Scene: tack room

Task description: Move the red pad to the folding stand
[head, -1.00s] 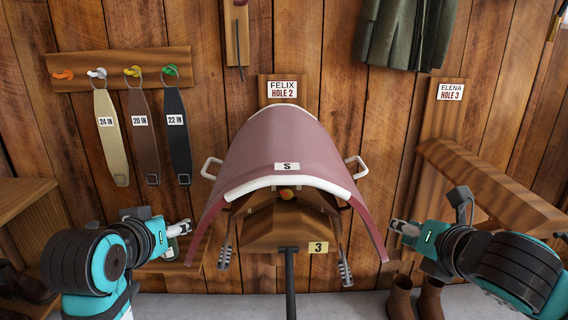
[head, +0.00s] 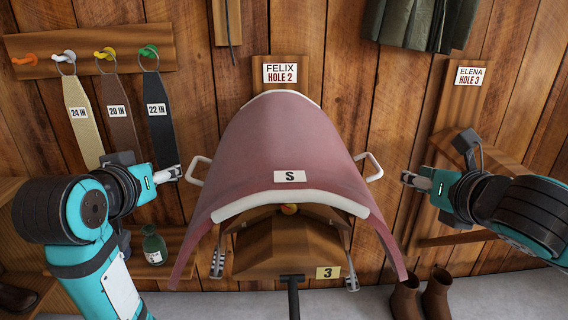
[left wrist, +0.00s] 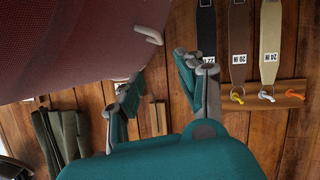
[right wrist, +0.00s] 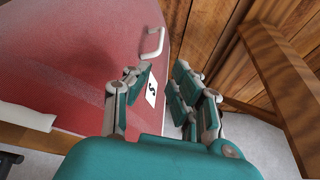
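The red pad (head: 285,145) has white edging and an "S" label. It is draped over a wooden form (head: 287,245) marked "3". A pale handle sticks out on its left (head: 197,171) and right (head: 371,168). My left gripper (head: 174,175) is just left of the left handle, apart from it; its fingers are spread and empty in the left wrist view (left wrist: 160,78). My right gripper (head: 408,178) is just right of the right handle, apart from it, fingers spread and empty in the right wrist view (right wrist: 165,90). I cannot surely identify the folding stand.
Straps hang from a hook board (head: 90,50) at left. A wooden rack (head: 475,165) is on the right wall below the "ELENA" sign. Boots (head: 420,293) stand on the floor at lower right. A green bottle (head: 153,247) stands on a low shelf.

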